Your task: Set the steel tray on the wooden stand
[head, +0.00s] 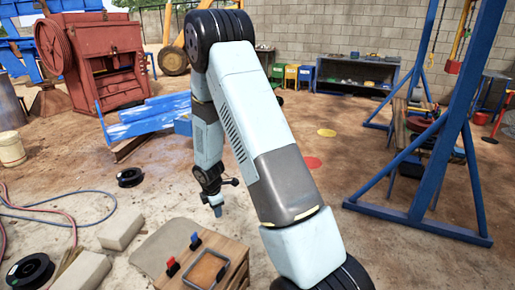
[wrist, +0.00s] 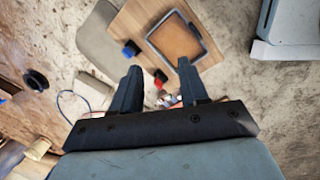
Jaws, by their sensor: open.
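A shallow tray with a dark rim and a brown inside (head: 190,281) lies on a light wooden top, which looks like the wooden stand (head: 232,249), at the bottom of the head view. In the wrist view the tray (wrist: 150,40) lies on the wooden top (wrist: 128,22) beyond my fingertips. My gripper (head: 217,210) points down above and beyond the stand in the head view. In the wrist view my gripper (wrist: 159,66) is open, its two fingers apart with nothing between them. The legs of the stand are hidden.
A blue clip-like piece (head: 196,240) and a red one (head: 172,266) stand by the tray. A flat grey-beige slab (head: 165,243) lies beside the stand. Pale blocks (head: 122,228), a black reel (head: 30,272) and hoses lie left. A blue frame (head: 465,140) stands right.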

